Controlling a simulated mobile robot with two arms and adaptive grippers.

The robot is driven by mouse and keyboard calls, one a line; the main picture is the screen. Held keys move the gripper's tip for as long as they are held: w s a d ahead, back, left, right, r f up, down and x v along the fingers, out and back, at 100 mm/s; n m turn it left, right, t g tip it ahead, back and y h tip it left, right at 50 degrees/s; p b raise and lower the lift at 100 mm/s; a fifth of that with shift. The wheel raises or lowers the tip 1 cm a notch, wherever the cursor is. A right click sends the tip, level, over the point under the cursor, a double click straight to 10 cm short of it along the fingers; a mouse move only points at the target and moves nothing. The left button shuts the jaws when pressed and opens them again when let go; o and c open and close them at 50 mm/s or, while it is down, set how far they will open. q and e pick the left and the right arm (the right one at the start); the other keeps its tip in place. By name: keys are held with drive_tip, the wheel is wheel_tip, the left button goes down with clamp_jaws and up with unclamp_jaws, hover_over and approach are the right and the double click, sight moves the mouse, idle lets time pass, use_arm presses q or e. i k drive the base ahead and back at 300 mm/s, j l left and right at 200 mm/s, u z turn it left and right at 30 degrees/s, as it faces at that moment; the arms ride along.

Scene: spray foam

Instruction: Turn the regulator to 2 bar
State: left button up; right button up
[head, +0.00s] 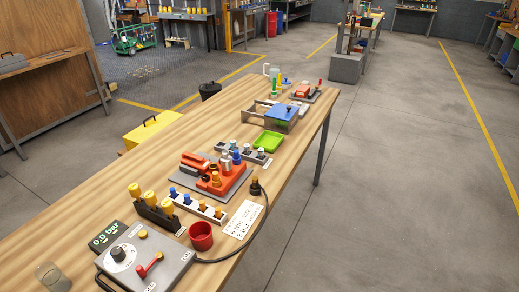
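The regulator is a grey box (150,262) at the near left end of the wooden table. A black round knob (119,254) with a pale dial sits on its top left. A red lever (148,266) and a small yellow-brown fitting (143,234) are also on its top. A dark display (106,236) behind it reads 0.0 bar in green. A black hose runs from the box toward a dark fitting with a yellow-brown top (256,187). Neither of my grippers is in view.
A red cup (201,236) and a white printed card (242,219) are right of the regulator. A glass (52,277) stands left of it. Racks of yellow-topped and blue-topped parts (198,204) and an orange fixture (213,173) lie behind. Floor right of the table is clear.

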sight(118, 253)
drive_tip(key=j+u, duration=0.1)
drive_tip(key=u, duration=0.4)
drive_tip(key=j+u, duration=0.15)
drive_tip(key=u, duration=0.35)
drive_tip(key=k+u, duration=0.5)
drive_tip(key=u, duration=0.25)
